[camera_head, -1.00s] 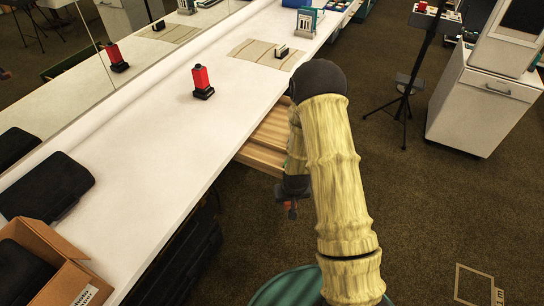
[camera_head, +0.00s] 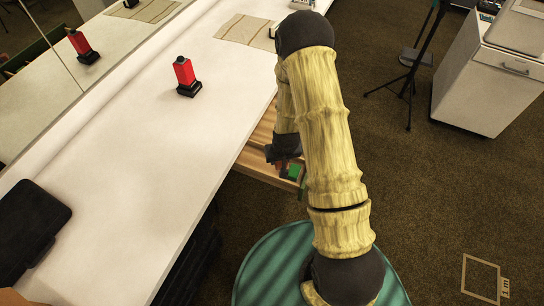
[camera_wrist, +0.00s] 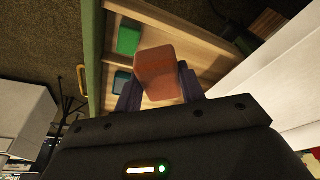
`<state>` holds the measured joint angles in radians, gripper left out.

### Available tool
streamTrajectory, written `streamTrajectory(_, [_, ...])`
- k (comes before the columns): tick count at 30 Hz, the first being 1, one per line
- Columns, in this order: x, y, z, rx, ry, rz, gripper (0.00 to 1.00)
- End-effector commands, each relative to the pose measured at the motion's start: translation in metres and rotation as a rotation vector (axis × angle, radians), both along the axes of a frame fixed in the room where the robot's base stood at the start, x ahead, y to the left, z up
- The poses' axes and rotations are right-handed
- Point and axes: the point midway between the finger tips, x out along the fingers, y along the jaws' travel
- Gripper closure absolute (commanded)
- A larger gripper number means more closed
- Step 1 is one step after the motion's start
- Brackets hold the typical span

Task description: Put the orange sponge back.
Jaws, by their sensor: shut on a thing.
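The orange sponge (camera_wrist: 165,72) is a block held between the two dark fingers of my gripper (camera_wrist: 160,88) in the wrist view. The gripper is shut on it. Behind the sponge in that view is an open wooden drawer (camera_wrist: 200,47) with a green front, divided into compartments. In the head view my gripper (camera_head: 284,150) hangs over the open drawer (camera_head: 257,137), beside the table edge. The sponge cannot be made out clearly there, as my arm and gripper cover much of it.
A green block (camera_wrist: 129,38) and a blue block (camera_wrist: 122,82) lie in the drawer. A red object on a black base (camera_head: 186,75) stands on the white counter (camera_head: 130,150). A black case (camera_head: 30,225) lies at left. A tripod (camera_head: 410,70) and white cabinet (camera_head: 490,90) stand at right.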

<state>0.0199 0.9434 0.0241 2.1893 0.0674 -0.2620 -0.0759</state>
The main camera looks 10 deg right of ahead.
Motion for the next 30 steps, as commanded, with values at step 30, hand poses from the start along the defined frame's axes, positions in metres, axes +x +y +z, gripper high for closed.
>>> streamTrajectory(30, [0.037, -0.007, -0.041, -0.038, 0.003, -0.137, 0.86])
